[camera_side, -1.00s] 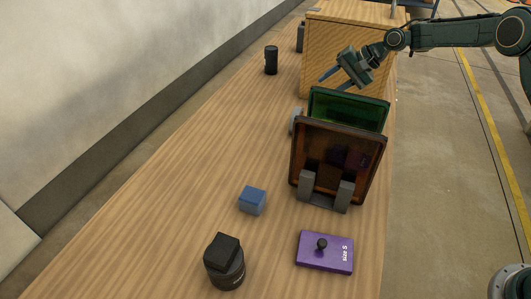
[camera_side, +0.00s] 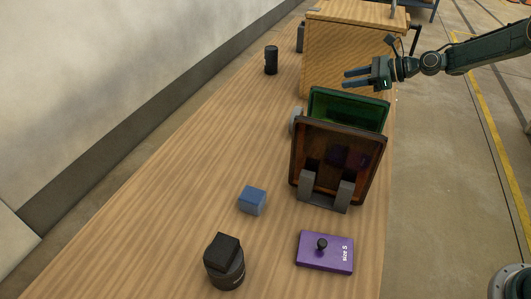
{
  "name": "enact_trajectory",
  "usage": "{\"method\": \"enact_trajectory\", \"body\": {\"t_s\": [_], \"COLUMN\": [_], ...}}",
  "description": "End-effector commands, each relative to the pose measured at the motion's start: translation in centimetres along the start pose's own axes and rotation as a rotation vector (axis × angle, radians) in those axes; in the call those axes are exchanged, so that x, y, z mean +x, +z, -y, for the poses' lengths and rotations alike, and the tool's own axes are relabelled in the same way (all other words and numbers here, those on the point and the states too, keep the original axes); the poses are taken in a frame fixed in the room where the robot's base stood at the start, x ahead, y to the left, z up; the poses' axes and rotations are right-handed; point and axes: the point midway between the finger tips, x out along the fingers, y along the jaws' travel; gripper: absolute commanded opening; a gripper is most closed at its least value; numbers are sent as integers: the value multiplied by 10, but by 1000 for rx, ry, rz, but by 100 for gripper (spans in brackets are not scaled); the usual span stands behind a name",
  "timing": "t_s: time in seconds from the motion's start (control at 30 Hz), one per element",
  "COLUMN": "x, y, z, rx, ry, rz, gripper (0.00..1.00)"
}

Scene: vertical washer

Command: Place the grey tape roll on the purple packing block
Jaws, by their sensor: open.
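The purple block (camera_side: 325,262) lies flat near the front right of the table, with a short black knobbed post on top and "size 5" in white. A small grey rounded edge (camera_side: 296,121) shows at the left behind the upright panels; it may be the grey tape roll, but most of it is hidden. My gripper (camera_side: 347,79) is open and empty, pointing left above the panels in the picture, well away from the purple block. Its fingers look level.
A translucent amber panel (camera_side: 335,150) and a green panel (camera_side: 350,108) stand upright in a grey holder (camera_side: 325,199). Dark and purple patches show in the amber one. A blue cube (camera_side: 252,200), black cylinders (camera_side: 225,270) (camera_side: 271,60) and a wooden crate (camera_side: 345,50) stand around.

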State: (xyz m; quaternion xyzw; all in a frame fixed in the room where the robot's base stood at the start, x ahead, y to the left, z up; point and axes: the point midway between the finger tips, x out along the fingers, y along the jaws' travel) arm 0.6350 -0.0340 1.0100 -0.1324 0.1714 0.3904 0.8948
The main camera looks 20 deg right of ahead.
Motion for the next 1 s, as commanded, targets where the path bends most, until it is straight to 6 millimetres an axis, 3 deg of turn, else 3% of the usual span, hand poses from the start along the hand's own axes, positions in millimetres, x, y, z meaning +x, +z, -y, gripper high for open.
{"method": "enact_trajectory", "body": {"t_s": [0.13,0.63,1.0], "x": [-6,32,38], "y": [0,-82,-88], "z": [1,-8,-9], "rx": [119,122,118], "ry": [-15,-14,-14], "rz": [30,29,29], "gripper": [41,41,41]}}
